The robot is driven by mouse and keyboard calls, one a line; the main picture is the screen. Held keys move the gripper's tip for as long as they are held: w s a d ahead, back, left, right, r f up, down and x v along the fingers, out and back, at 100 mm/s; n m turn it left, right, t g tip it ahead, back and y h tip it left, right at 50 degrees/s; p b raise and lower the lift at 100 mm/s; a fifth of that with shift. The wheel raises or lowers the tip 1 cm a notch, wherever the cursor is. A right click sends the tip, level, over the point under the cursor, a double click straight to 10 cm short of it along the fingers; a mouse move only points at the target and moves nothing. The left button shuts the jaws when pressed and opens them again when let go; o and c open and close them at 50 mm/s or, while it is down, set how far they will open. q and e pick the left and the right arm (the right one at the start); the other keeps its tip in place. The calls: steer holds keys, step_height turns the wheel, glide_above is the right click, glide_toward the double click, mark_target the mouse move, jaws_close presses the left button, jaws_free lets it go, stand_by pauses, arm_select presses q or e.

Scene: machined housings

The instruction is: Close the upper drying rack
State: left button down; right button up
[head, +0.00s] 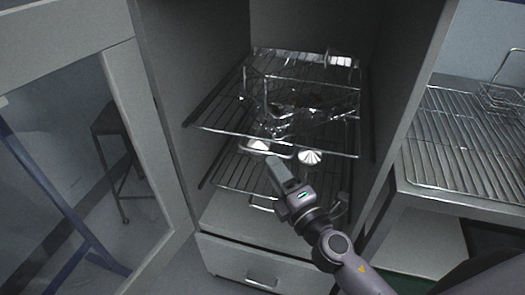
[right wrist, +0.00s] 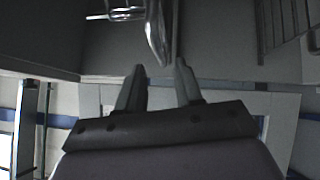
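The upper drying rack (head: 228,128) is a wire shelf inside the tall grey cabinet in the head view. It is slid out toward me, with its front edge ahead of the lower part of the cabinet. Shiny clear items and wire holders rest on it. My right gripper (head: 277,168) is just in front of and below the rack's front bar. I cannot tell whether it touches the bar. In the right wrist view the fingers of my right gripper (right wrist: 160,76) stand apart with nothing between them. My left gripper is not in view.
A lower wire rack (head: 230,178) sits under the upper one, with shiny conical items (head: 310,157) above it. A drawer (head: 262,270) is below. An open cabinet door (head: 150,150) stands at the left. A wire-topped counter (head: 460,140) is at the right.

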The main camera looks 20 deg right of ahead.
mark_target(262, 152)
steer(key=shift+p+x, duration=0.45)
steer(key=shift+x, duration=2.7)
jaws_close()
